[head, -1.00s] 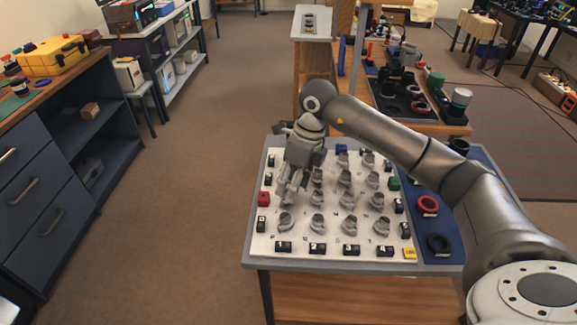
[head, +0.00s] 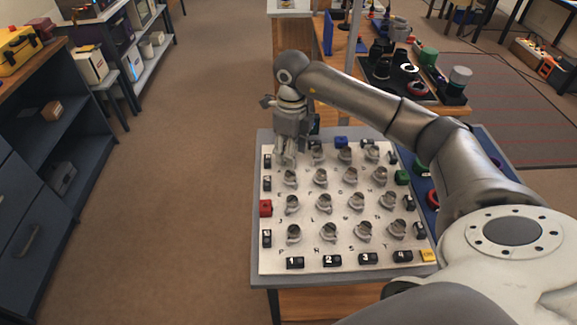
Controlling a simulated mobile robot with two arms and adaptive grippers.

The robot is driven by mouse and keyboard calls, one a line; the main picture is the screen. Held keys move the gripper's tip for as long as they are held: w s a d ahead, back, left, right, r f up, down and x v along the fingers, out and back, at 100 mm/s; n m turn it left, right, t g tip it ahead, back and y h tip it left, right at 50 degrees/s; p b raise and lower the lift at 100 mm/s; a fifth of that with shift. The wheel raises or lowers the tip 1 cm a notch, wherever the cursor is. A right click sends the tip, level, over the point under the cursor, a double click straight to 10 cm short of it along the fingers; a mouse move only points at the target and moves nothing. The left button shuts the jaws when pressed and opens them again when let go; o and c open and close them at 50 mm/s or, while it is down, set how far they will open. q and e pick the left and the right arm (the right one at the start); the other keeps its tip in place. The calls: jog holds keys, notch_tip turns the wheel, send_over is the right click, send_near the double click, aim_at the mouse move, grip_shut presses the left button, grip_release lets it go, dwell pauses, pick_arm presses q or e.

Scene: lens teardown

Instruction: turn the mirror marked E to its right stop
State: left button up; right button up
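A white board (head: 335,262) on a table carries rows of small grey mirrors on round mounts, with faint letters. The letter that looks like E is at the left, below the first mirror of the second row from the back; I take that as mirror E (head: 291,179), though the print is tiny. My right gripper (head: 286,161) points down over the back left corner of the board, just behind that mirror. It hides the first mirror of the back row. Its finger gap and any contact are too small to tell. My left gripper is not in view.
Black numbered blocks (head: 295,262) line the board's edges, with a red block (head: 265,208), a green block (head: 402,177), a blue block (head: 341,142) and a yellow block (head: 428,256). A workbench with dark parts stands behind. The floor to the left is clear.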

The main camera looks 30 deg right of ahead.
aim_at(291, 173)
notch_tip(291, 173, down, 5)
jog(key=shift+f+p, duration=0.1)
jog(key=shift+p, duration=0.3)
notch_tip(291, 173, down, 2)
jog(key=shift+f, duration=0.25)
jog(key=c, duration=0.3)
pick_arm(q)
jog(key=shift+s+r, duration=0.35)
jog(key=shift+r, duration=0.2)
pick_arm(e)
jog(key=c, duration=0.8)
